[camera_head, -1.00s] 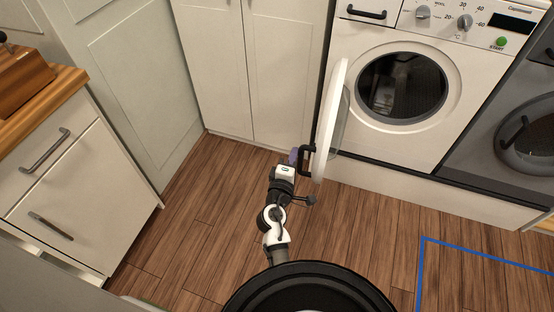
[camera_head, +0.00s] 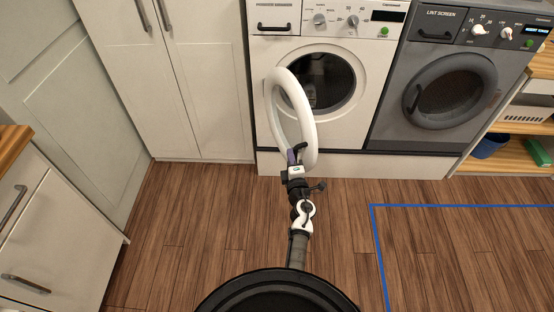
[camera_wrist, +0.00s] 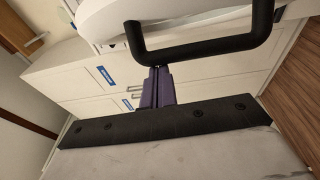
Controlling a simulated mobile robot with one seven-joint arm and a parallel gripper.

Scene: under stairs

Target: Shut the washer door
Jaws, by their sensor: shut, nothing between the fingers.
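The white washer (camera_head: 345,135) stands against the back wall, its round dark opening (camera_head: 328,82) partly showing. Its white ring-shaped door (camera_head: 301,105) stands partly open and overlaps the left part of the opening in the head view. My gripper (camera_head: 292,156) is at the lower part of the door, by its black handle (camera_head: 300,150). In the wrist view, the purple fingers (camera_wrist: 158,88) are shut together with nothing between them. The black handle (camera_wrist: 205,48) arches just beyond their tips, with the white door (camera_wrist: 185,18) behind it. I cannot tell whether the fingers touch the handle.
A grey dryer (camera_head: 440,90) with a closed door stands right of the washer. White cupboards (camera_head: 190,90) stand to the left, and a drawer unit (camera_head: 55,225) is at the near left. Blue tape (camera_head: 450,206) marks the wooden floor (camera_head: 230,220), which is clear in front.

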